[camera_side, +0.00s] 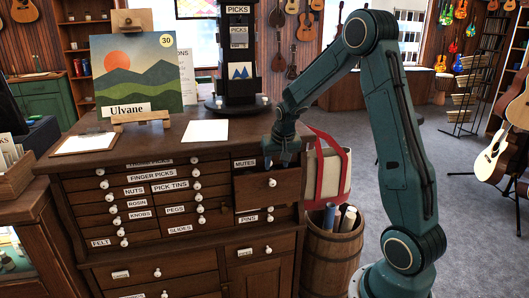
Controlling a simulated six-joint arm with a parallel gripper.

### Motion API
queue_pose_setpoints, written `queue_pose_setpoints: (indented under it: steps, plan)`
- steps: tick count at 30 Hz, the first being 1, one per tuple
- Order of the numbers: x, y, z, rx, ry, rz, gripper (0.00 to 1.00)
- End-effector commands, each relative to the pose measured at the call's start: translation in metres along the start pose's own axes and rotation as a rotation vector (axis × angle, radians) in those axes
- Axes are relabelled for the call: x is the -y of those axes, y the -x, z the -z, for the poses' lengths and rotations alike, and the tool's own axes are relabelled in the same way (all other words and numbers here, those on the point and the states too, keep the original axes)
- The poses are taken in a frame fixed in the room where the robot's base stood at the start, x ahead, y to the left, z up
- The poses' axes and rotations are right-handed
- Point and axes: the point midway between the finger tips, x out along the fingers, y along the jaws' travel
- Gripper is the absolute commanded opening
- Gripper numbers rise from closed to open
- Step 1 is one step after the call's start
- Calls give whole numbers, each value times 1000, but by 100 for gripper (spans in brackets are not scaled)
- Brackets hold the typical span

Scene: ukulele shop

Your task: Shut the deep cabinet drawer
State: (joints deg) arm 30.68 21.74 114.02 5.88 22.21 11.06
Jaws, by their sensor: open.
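The dark wooden cabinet (165,235) has many small labelled drawers with white knobs. On its right side, a taller drawer front (254,191) with a white knob stands out from the cabinet face, so this drawer looks pulled open. It sits just below a "MUTES" label (245,163). My gripper (284,163) is open and points down at the upper right of this drawer, close to its top edge. I cannot tell whether it touches the drawer. The drawer's inside is mostly hidden.
On the cabinet top are a landscape picture (137,75) on an easel, a clipboard (84,144), a white paper (205,131) and a dark picks stand (239,60). A barrel (330,255) with rolls and a red-handled bag (329,175) stand close on the right.

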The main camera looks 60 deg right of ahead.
Motion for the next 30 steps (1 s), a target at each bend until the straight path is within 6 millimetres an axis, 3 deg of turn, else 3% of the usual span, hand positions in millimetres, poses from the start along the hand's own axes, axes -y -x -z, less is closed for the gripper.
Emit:
queue_pose_setpoints:
  steps: [9,23,30]
  plan:
    - [0,36,0,-2,1,1,46]
    - [0,43,0,1,1,0,46]
    - [4,39,-1,4,-28,-7,0]
